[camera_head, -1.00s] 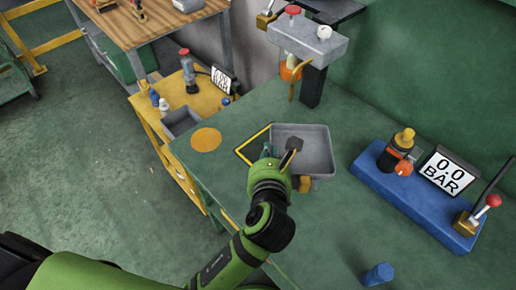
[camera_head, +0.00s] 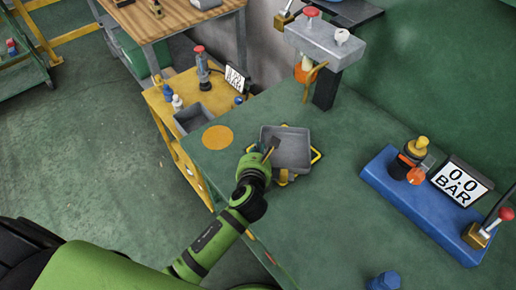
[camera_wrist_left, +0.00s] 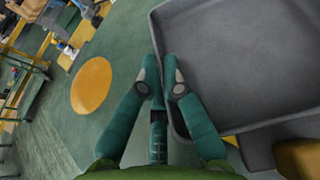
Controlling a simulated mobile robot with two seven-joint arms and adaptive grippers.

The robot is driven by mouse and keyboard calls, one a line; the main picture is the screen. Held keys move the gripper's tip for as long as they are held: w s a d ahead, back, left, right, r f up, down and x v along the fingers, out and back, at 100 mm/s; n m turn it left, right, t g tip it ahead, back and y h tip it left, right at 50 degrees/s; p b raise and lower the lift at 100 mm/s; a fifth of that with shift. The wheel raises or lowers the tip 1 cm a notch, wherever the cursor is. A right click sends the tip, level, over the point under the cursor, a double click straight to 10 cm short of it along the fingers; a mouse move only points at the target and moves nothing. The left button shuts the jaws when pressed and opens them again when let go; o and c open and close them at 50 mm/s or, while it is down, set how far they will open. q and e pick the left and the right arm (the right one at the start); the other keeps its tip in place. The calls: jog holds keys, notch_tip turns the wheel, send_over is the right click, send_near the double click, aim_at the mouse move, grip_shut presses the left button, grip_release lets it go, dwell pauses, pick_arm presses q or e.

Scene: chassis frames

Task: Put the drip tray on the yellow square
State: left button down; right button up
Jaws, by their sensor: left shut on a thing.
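The drip tray (camera_head: 297,133) is a grey, open, shallow rectangular tray on the green workbench. It lies over the yellow square (camera_head: 317,156), hiding most of it; bits of the yellow outline show at its right, front and left. The tray is turned relative to the outline. I cannot tell whether it rests on the bench or hovers just above. My left gripper (camera_head: 268,152) is shut on the tray's left wall. In the left wrist view its fingers (camera_wrist_left: 162,80) pinch the rim of the tray (camera_wrist_left: 240,60). My right gripper is not in view.
An orange disc (camera_head: 218,137) marks the bench left of the tray. A blue base (camera_head: 415,205) with a gauge and lever stands at right, a grey press-like stand (camera_head: 325,45) behind. A blue knob (camera_head: 384,281) sits in front. The bench between tray and blue base is clear.

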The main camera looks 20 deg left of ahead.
pick_arm(q)
jog(key=shift+f, duration=0.1)
jog(key=c, duration=1.7)
grip_release()
jog(key=v, duration=1.2)
